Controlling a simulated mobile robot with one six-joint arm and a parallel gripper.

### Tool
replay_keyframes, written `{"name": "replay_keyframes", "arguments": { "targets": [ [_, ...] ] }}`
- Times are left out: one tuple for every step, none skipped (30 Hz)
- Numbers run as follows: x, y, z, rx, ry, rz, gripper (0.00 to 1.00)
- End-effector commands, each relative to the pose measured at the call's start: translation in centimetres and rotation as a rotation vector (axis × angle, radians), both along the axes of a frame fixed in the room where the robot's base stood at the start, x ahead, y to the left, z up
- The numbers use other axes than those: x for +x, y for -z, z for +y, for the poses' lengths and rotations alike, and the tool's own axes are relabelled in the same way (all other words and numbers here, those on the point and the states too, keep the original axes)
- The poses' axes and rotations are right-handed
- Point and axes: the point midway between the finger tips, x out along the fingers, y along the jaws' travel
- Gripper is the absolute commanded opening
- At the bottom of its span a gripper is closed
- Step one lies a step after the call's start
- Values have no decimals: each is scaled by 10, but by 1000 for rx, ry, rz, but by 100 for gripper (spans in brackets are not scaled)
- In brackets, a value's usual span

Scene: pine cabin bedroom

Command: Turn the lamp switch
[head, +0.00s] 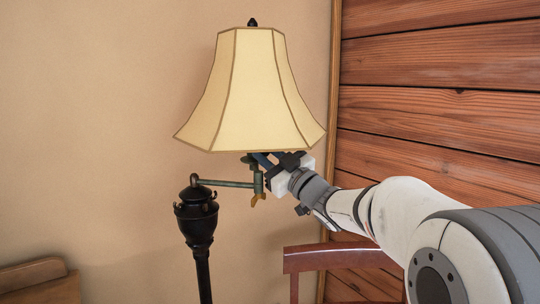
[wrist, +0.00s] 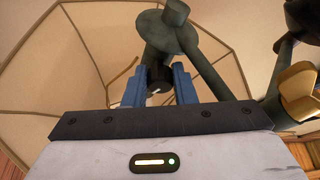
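The lamp has a cream panelled shade (head: 250,90), a dark post (head: 197,225) and a swing arm reaching right under the shade. In the wrist view, the dark lamp switch (wrist: 158,87) is a small knob with a pale mark, below a round greenish metal part. My gripper (wrist: 158,90) has its two blue fingers on either side of the switch, with almost no gap, and looks shut on it. In the head view my gripper (head: 262,160) is just under the shade's lower edge, and the shade and the gripper body hide the switch.
A yellowish fitting (wrist: 297,92) hangs from the lamp arm close to the right of my gripper. A plank wall (head: 440,130) is at right, with a reddish wooden chair back (head: 310,261) below my arm. A wooden furniture edge (head: 35,277) shows at lower left.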

Motion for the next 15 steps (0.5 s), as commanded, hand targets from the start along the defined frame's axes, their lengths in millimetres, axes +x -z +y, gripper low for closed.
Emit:
{"name": "replay_keyframes", "arguments": {
  "targets": [
    [0,0,0,1,0,-1,8],
    [0,0,-1,1,0,-1,5],
    [0,-1,-1,1,0,-1,2],
    [0,-1,-1,0,1,-1,1],
    [0,0,-1,-1,2,-3,1],
    [0,0,-1,-9,1,-9,1],
    [0,1,-1,-21,2,-19,1],
    [1,2,-2,-40,2,-31,1],
    [1,2,-2,-71,3,-55,1],
    [1,3,-3,-100,3,-75,1],
    [1,3,-3,-132,4,-98,1],
    [1,2,-3,-172,3,-127,1],
    [2,1,-3,-203,4,-148,1],
    [2,1,-3,-230,3,-168,1],
    [2,0,-4,-265,3,-192,1]
  ]
}}
